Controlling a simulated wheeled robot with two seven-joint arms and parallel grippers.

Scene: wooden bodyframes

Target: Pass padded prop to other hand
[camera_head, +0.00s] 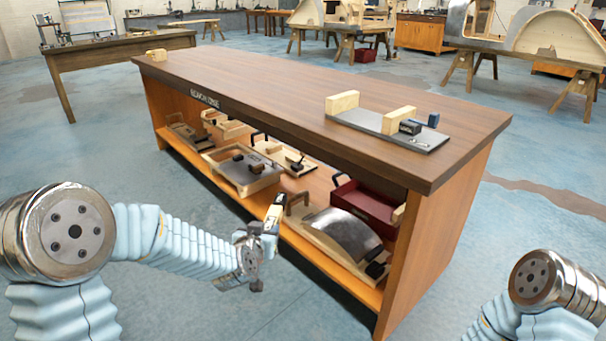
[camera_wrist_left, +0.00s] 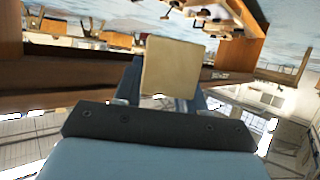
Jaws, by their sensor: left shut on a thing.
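My left gripper (camera_head: 262,232) is in front of the long workbench, beside its lower shelf. It is shut on a small block-like prop (camera_head: 274,209), which looks tan and dark and points up and away. In the left wrist view the prop (camera_wrist_left: 172,68) shows a flat, pale tan square face between the two fingers (camera_wrist_left: 168,98). Its padding cannot be made out. Part of my right arm shows at the bottom right of the head view; its gripper is out of the picture.
Floor in front is clear.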

